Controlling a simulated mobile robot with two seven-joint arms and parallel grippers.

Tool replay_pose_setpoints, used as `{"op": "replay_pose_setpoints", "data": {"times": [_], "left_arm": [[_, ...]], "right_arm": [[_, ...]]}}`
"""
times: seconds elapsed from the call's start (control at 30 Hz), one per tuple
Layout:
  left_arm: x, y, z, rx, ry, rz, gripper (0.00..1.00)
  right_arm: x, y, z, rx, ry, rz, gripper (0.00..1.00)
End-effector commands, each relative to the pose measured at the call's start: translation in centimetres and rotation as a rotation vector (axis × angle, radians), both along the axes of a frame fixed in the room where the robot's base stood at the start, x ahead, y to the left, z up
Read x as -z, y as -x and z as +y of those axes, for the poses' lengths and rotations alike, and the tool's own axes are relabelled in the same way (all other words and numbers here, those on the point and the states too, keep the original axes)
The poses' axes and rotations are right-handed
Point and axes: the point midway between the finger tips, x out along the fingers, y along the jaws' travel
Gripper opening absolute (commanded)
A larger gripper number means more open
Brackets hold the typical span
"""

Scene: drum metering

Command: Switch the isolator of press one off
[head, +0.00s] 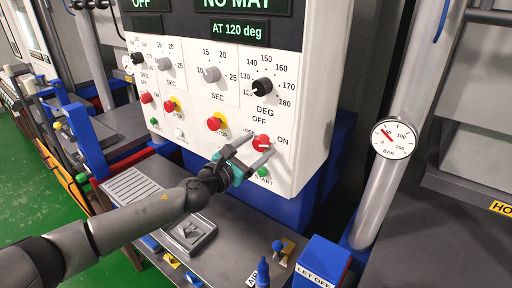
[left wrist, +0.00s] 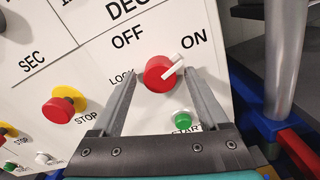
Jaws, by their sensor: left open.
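A red round isolator knob (head: 262,142) with a white pointer sits low on the right of the white control panel (head: 318,62). In the left wrist view the knob (left wrist: 158,75) has OFF, ON and LOCK printed around it, and its white pointer (left wrist: 174,64) slants up right toward ON. My left gripper (head: 259,145) is open, its two fingertips one to each side of the knob; I cannot tell whether they touch it. A second red knob (head: 146,98) is on the panel's left part. No press number is readable. My right gripper is not in view.
A green START button (left wrist: 182,121) is just below the knob, close to the right finger. A red STOP button on yellow (left wrist: 62,107) is to the left. A black dial (head: 262,87) is above. A pipe with a gauge (head: 394,138) stands at right. Bottles stand on the bench below.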

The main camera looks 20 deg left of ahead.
Motion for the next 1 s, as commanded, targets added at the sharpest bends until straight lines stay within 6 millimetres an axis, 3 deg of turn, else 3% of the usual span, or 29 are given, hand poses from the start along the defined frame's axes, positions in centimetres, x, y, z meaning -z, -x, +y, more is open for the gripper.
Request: {"op": "replay_pose_setpoints", "data": {"times": [0.13,0.8,1.0], "left_arm": [[-0.02,0.01,-0.01,0.000,0.000,0.000,0.75],[-0.02,0.03,0.03,-0.001,0.000,0.000,0.00],[-0.02,0.03,0.03,-0.001,0.004,0.001,0.00]], "right_arm": [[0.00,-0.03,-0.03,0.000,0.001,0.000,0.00],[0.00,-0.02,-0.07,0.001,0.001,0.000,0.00],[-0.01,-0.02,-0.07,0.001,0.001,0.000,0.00]]}}
